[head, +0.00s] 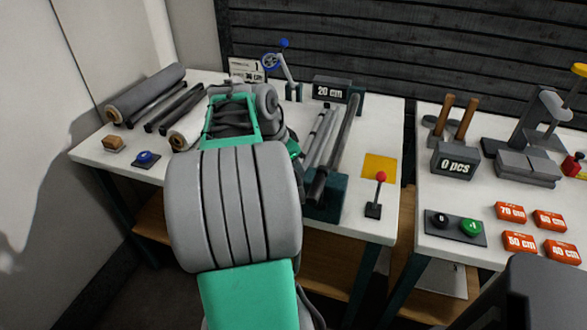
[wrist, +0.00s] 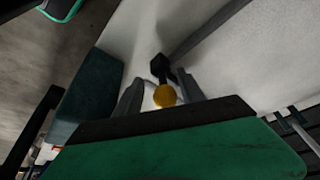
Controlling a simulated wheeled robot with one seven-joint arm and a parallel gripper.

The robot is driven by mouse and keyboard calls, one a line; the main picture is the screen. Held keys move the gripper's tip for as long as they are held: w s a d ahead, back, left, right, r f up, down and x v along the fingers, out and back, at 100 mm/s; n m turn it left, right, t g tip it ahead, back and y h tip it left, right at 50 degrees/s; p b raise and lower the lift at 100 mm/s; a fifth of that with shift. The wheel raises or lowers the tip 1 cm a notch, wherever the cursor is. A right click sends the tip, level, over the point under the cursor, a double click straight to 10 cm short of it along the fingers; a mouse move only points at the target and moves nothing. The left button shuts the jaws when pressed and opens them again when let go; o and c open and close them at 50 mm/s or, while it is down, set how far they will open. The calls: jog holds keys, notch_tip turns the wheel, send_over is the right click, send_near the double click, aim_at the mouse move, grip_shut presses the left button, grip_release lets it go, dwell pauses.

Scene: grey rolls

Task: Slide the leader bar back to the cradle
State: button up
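In the wrist view a yellow ball knob (wrist: 164,96) on a dark stem (wrist: 160,68) stands between the two grey fingers of my gripper (wrist: 160,86). The fingers look apart, with a narrow gap on each side of the knob, so my gripper appears open around it. A long dark bar (wrist: 205,30) runs from near the stem to the upper right. In the head view my arm hides my gripper and the knob. A long grey bar (head: 340,140) lies beside paler rails, its near end at a dark teal block (head: 326,207). I cannot tell which part is the leader bar or cradle.
Grey rolls (head: 146,91) lie at the back left. A blue button (head: 147,158) is at the left front, a red-topped lever (head: 378,190) at the right near a yellow patch (head: 380,167). A "20 cm" display (head: 333,90) stands behind. A second table (head: 440,262) is at the right.

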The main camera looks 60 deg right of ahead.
jog(key=p+v, duration=0.5)
jog(key=v, duration=0.3)
jog(key=shift+r+p, duration=0.2)
jog(key=shift+p, duration=0.1)
jog(key=shift+a, duration=0.1)
